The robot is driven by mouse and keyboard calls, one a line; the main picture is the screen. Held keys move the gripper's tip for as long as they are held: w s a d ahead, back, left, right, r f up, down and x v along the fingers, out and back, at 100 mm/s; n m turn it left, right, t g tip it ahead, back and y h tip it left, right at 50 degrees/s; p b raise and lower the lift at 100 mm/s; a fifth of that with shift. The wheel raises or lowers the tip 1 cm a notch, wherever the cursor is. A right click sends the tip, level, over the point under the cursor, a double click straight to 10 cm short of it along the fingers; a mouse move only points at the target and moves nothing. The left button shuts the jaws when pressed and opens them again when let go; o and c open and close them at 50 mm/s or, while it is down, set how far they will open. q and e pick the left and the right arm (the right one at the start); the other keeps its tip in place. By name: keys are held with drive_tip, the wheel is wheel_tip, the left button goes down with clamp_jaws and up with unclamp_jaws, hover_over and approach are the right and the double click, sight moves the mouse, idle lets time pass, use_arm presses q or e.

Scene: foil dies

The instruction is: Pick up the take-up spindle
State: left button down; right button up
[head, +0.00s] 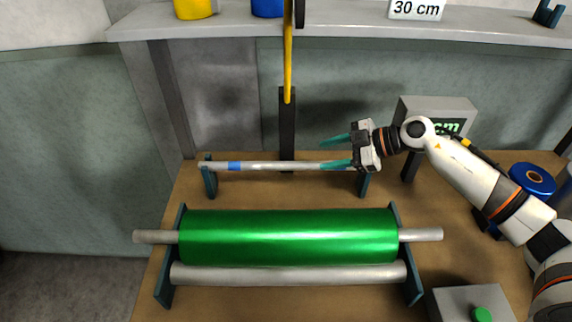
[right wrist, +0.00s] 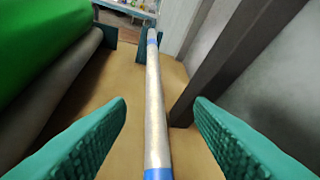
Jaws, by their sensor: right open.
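The take-up spindle (head: 275,167) is a thin silver bar with a blue band near its left end. It lies level across two dark teal stands behind the green roll. My right gripper (head: 336,152) is at the right part of the spindle, with its teal fingers open and pointing left. In the right wrist view the spindle (right wrist: 155,105) runs lengthwise between the two open fingers, touching neither as far as I can see. A second blue band shows on it there, close to the gripper. My left gripper is not in view.
A large green foil roll (head: 288,236) on a silver shaft sits in front, with a bare grey roller (head: 290,273) below it. A dark post (head: 287,130) stands just behind the spindle. A grey display box (head: 440,112) is at the back right. A blue spool (head: 532,178) stands far right.

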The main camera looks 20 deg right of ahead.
sight(293, 163)
drive_tip(key=x, duration=0.4)
drive_tip(key=shift+a+r+p, duration=0.1)
drive_tip(key=shift+a+p, duration=0.2)
drive_tip(key=shift+p, duration=0.05)
drive_tip(key=x, duration=0.2)
drive_tip(key=p+x, duration=0.1)
drive_tip(key=x, duration=0.2)
drive_tip(key=shift+s+a, duration=0.3)
drive_tip(key=shift+s, duration=0.05)
drive_tip(key=shift+d, duration=0.1)
clamp_jaws()
